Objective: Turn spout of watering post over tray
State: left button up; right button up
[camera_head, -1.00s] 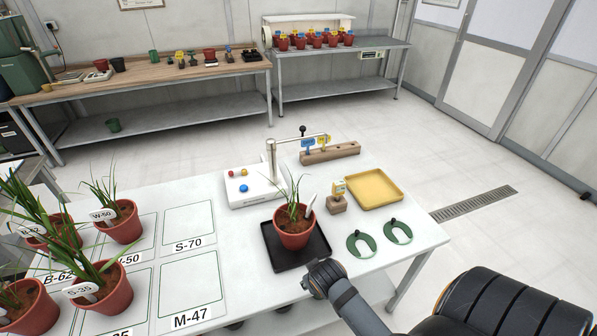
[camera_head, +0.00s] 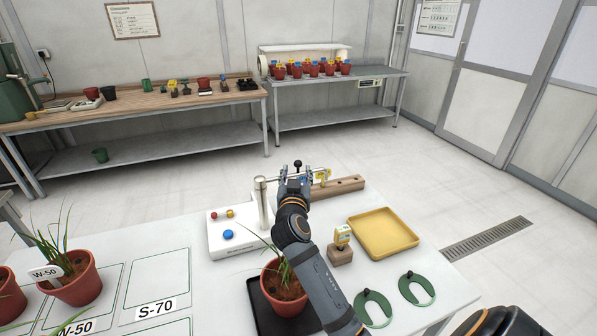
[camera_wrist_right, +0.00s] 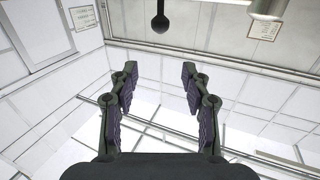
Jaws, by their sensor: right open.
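The watering post (camera_head: 262,205) is a metal column on a white base (camera_head: 226,247) with red, yellow and blue buttons. Its thin spout runs right from the column top, away from the black tray (camera_head: 258,312), and is partly hidden by my gripper. A black ball knob (camera_head: 298,164) stands above the spout; it shows in the wrist view (camera_wrist_right: 160,20) beyond the fingertips. My right gripper (camera_head: 297,178) is at the spout, open; the wrist view shows the fingers (camera_wrist_right: 159,70) apart with nothing between them. A potted plant (camera_head: 285,290) stands on the black tray, partly hidden by my arm.
A yellow tray (camera_head: 383,219), a wooden block with a yellow tag (camera_head: 341,254) and two green rings (camera_head: 374,309) (camera_head: 416,289) lie right of my arm. A wooden rack (camera_head: 340,187) stands behind the gripper. Potted plants (camera_head: 75,279) stand at the left.

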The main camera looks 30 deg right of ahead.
aim_at(298, 164)
jog(key=w+d+f, duration=0.1)
jog(key=w+d, duration=0.3)
jog(key=w, duration=0.1)
jog(key=w+d+f, duration=0.1)
jog(key=w, duration=0.2)
jog(key=shift+d+f+p, duration=0.3)
jog(key=shift+d, duration=0.1)
pick_arm(q)
jog(key=shift+s+f, duration=0.35)
jog(key=shift+f, duration=0.05)
pick_arm(e)
jog(key=shift+w+d, duration=0.2)
jog(key=shift+w, duration=0.1)
pick_arm(q)
jog(key=shift+a, duration=0.15)
pick_arm(e)
grip_shut()
